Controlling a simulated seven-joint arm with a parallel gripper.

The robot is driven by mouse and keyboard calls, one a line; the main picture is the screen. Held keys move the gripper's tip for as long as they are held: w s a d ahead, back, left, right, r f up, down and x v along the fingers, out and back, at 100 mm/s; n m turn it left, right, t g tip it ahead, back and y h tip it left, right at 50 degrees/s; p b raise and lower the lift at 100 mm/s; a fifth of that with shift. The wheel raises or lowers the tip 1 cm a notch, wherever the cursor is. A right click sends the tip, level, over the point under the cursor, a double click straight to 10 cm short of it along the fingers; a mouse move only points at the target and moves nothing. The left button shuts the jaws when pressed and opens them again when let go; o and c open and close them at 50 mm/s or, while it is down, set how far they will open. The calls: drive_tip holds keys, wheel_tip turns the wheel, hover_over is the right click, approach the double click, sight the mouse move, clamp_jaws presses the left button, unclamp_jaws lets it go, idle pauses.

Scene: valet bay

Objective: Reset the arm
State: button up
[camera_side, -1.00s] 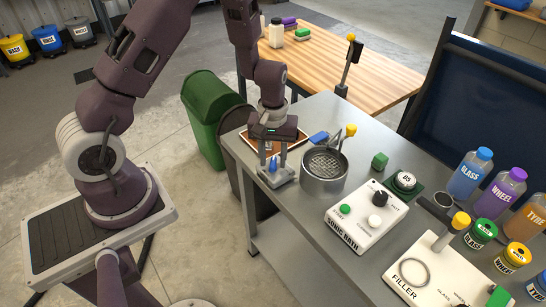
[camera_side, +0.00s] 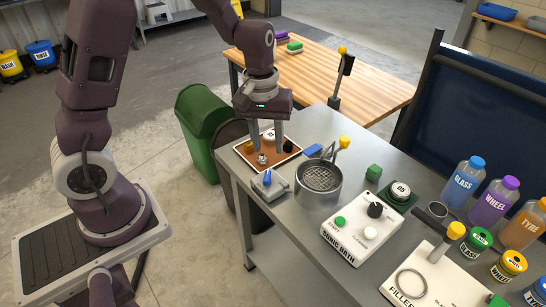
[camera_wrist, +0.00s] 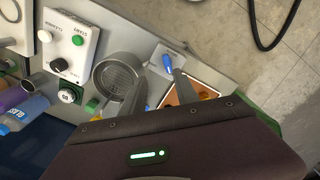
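My gripper (camera_side: 267,148) hangs above the brown tray at the table's left end in the side view, its two fingers apart with nothing visible between them. A small grey block with a blue-tipped piece (camera_side: 267,180) stands on the table in front of the tray, clear of the fingers. The blue piece also shows in the wrist view (camera_wrist: 167,60), near one finger. My arm comes down from the top of the side view, its upper part cut off by the frame.
The brown tray (camera_side: 240,150) holds a white round piece and small dark items. A steel basket pot (camera_side: 319,184), sonic bath box (camera_side: 350,228), filler (camera_side: 420,275) and several bottles stand to the right.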

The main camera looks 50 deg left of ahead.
drive_tip(key=s+d+r+m+t, duration=0.1)
drive_tip(key=s+d+r+m, duration=0.15)
drive_tip(key=r, duration=0.35)
drive_tip(key=s+d+r+m+t, duration=0.1)
drive_tip(key=s+r, duration=0.3)
drive_tip(key=r, duration=0.1)
drive_tip(key=s+r+m+t, duration=0.3)
drive_tip(key=s+r, duration=0.3)
drive_tip(key=s, duration=0.7)
drive_tip(key=shift+d+m, duration=0.4)
drive_tip(key=shift+m, duration=0.45)
